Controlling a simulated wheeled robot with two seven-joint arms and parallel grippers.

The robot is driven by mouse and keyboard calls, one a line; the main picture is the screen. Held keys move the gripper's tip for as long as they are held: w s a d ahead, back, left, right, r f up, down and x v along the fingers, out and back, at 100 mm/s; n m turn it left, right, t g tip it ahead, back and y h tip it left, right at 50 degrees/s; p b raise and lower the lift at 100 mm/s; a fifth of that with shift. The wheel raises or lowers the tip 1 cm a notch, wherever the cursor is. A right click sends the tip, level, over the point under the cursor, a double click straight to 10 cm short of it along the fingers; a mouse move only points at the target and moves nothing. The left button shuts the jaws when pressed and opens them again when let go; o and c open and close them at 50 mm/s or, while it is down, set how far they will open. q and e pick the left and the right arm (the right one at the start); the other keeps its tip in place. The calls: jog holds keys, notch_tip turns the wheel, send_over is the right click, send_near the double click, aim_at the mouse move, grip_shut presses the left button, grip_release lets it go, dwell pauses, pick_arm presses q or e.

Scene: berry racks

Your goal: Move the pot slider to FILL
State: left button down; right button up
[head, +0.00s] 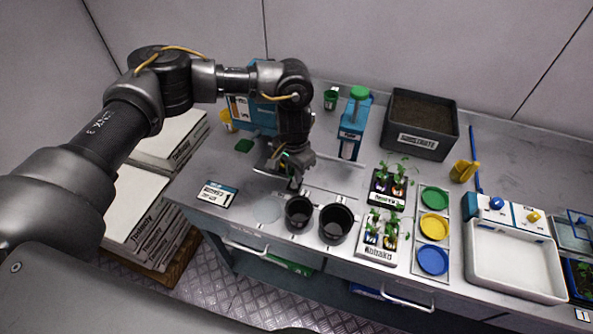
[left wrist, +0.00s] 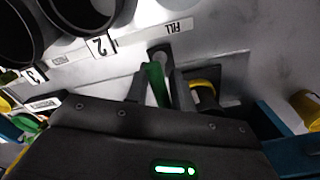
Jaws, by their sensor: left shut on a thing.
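My left gripper (head: 293,185) is low over the bench, just behind the black pots. The FILL label (left wrist: 178,27) lies close beside the fingertips there. A black pot (head: 298,213) and a second black pot (head: 336,223) stand side by side in front of the gripper. The wrist view shows the number 2 label (left wrist: 101,45) and number 3 label (left wrist: 33,75) by the pots. My right gripper is not in view.
A blue dispenser with a green top (head: 355,120) and the substrate bin (head: 418,125) stand behind. Seedling trays (head: 376,252) and coloured discs (head: 433,226) lie to the right. A pale disc (head: 267,210) lies left of the pots, and a labelled card (head: 217,194) farther left.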

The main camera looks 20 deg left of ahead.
pick_arm(q)
jog(key=a, duration=0.3)
jog(key=shift+w+a+p, duration=0.1)
jog(key=shift+p, duration=0.2)
jog(key=c, duration=1.5)
grip_release()
jog(key=shift+c, duration=0.2)
jog(key=shift+o, duration=1)
jog(key=shift+a, duration=0.1)
jog(key=shift+d, duration=0.2)
notch_tip(320, 180, up, 11)
jog(key=b, duration=0.2)
jog(key=shift+f, duration=0.1)
